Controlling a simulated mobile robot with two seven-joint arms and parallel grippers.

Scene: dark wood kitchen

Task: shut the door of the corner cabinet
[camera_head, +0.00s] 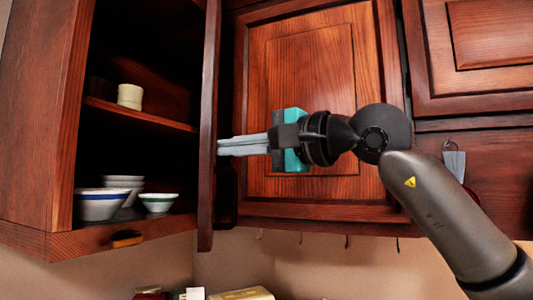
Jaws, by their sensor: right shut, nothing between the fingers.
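The open cabinet (72,130) is at the left, with its dark interior showing. Its door (208,125) stands open and is seen nearly edge-on, as a tall narrow dark wood strip right of the opening. My right gripper (220,147) comes in from the right, with its fingers together and pointing left. Nothing is between them. The fingertips are at the right-hand side of the door; I cannot tell whether they touch it. My left gripper is not in view.
A cream cup (130,96) stands on the cabinet's upper shelf. A blue-banded bowl (99,206) and a green-rimmed bowl (158,203) stand below. A closed panel door (268,60) is behind my gripper. Hooks hang beneath it. A utensil (454,162) hangs at right.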

